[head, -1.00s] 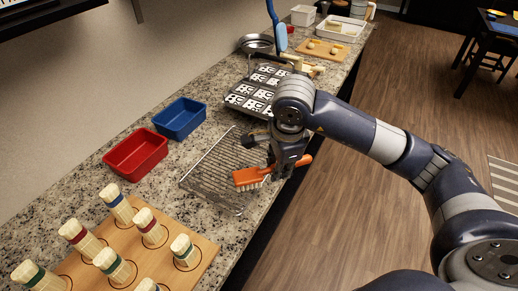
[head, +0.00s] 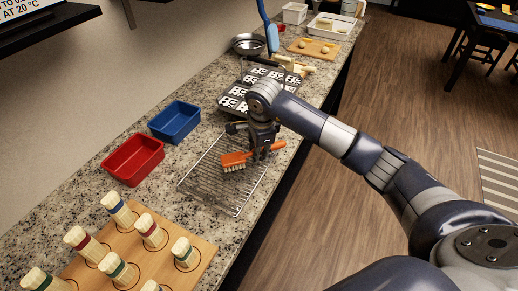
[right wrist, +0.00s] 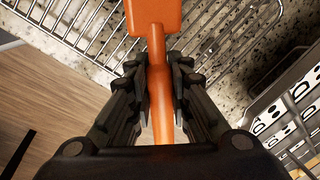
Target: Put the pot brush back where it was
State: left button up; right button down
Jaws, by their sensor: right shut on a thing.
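The orange pot brush (head: 235,160) with pale bristles is in my right gripper (head: 262,155). The gripper is shut on its handle, and the bristles face down over the wire rack (head: 215,190). In the right wrist view the handle (right wrist: 160,95) runs between both fingers (right wrist: 160,85), with the orange head beyond them over the rack wires. I cannot tell whether the bristles touch the rack. My left gripper is not in view.
A red bin (head: 133,158) and a blue bin (head: 175,121) stand left of the rack. A wooden board (head: 150,245) with several round brushes is at the near end. A rack of black-and-white patterned things (head: 238,98) stands behind my gripper. The counter's right edge is close.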

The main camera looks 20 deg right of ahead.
jog(key=shift+f, duration=0.15)
jog(key=shift+f, duration=0.1)
jog(key=shift+f+b, duration=0.15)
jog(key=shift+b, duration=0.15)
jog(key=c, duration=1.5)
grip_release()
jog(key=shift+o, duration=0.2)
jog(key=shift+r, duration=0.25)
jog(key=b+v, duration=0.1)
jog(key=v, duration=1.1)
